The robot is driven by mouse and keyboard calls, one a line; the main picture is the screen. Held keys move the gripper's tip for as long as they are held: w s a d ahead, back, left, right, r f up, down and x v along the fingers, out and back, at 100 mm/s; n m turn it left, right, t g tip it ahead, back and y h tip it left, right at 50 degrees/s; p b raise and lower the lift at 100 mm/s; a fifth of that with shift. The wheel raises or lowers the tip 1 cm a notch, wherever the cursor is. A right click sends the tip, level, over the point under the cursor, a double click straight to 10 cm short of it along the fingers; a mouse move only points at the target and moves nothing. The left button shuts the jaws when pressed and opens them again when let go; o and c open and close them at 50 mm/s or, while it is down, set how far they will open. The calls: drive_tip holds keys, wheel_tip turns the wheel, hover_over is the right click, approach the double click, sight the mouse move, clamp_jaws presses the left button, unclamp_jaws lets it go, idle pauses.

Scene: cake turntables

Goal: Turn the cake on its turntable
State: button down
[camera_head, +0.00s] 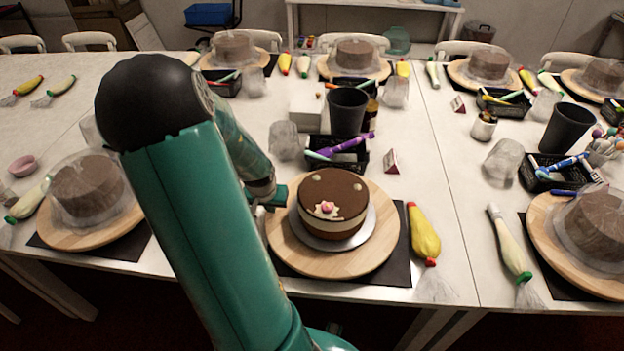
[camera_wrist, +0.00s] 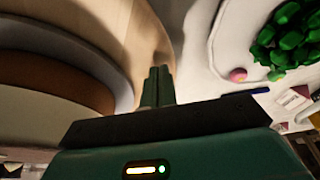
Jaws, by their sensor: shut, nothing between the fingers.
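The cake (camera_head: 333,207) has a dark chocolate top, a pale band below it and a pink and cream decoration near the front. It sits on a silver board on a round wooden turntable (camera_head: 368,259). My gripper (camera_head: 277,196) is at the left rear edge of the turntable, left of the cake, partly hidden by my arm. In the wrist view my gripper (camera_wrist: 158,86) has its green fingers together and empty. They lie over or against the turntable's edge (camera_wrist: 130,40); I cannot tell if they touch. The cake's side (camera_wrist: 55,80) shows at the left.
A yellow piping bag (camera_head: 423,235) lies right of the turntable. Behind it stand a black tray (camera_head: 345,163) with tools, a dark cup (camera_head: 347,110) and a crumpled clear cup (camera_head: 284,140). A covered cake (camera_head: 87,188) stands at the left, another (camera_head: 597,225) at the right.

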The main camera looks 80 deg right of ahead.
sight(274, 230)
drive_tip(key=shift+f, duration=0.4)
drive_tip(key=shift+s+a, duration=0.45)
drive_tip(key=shift+a, duration=0.5)
drive_tip(key=shift+s+a, duration=0.4)
drive_tip(key=shift+a, duration=0.55)
drive_tip(key=shift+s+a, duration=0.45)
drive_tip(key=shift+a, duration=0.5)
drive_tip(key=shift+r, duration=1.4)
drive_tip(key=shift+r, duration=0.15)
wheel_tip(274, 230, up, 6)
drive_tip(key=shift+f, duration=0.15)
